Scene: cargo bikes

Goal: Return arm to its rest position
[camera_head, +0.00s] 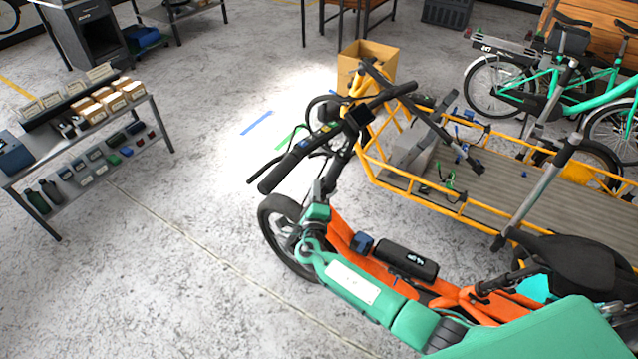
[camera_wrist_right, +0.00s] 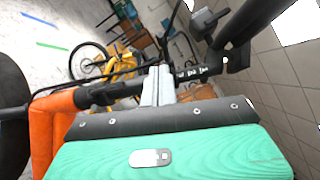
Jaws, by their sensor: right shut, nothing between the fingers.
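My right arm, teal with a white panel, reaches in from the lower right of the head view over the orange cargo bike (camera_head: 345,238). My right gripper (camera_head: 324,184) is at the arm's far end, beside the bike's black handlebar (camera_head: 285,172) and steering column. In the right wrist view the pale grey fingers of the right gripper (camera_wrist_right: 158,80) are together, with nothing between them. They overlap the dark handlebar in that view; I cannot tell whether they touch it. My left gripper is not in view.
A yellow cargo bike (camera_head: 462,208) stands close behind on the right, with a cardboard box (camera_head: 381,54) beyond it. Teal bikes (camera_head: 545,88) stand farther right. A shelf table (camera_head: 160,125) with small boxes and tools is at left. Floor between table and orange bike is clear.

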